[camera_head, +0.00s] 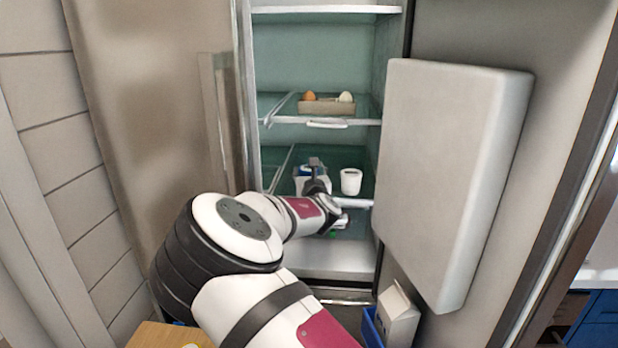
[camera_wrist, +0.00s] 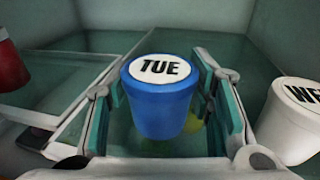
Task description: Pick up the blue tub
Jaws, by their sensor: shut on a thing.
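The blue tub (camera_wrist: 160,106) has a white lid marked "TUE" and stands upright between the fingers of my gripper (camera_wrist: 162,112) in the wrist view. My gripper is shut on it, with one finger at each side. In the head view my arm reaches into the open fridge, and my gripper (camera_head: 315,172) is at the middle glass shelf. A small bit of the blue tub (camera_head: 305,170) shows there; the rest is hidden by my gripper.
A white tub (camera_wrist: 299,108) marked "WE" stands close on the right; it also shows in the head view (camera_head: 351,181). A red object (camera_wrist: 10,62) is at the left. An egg tray (camera_head: 327,106) sits on the shelf above. The open fridge door (camera_head: 445,175) stands to the right.

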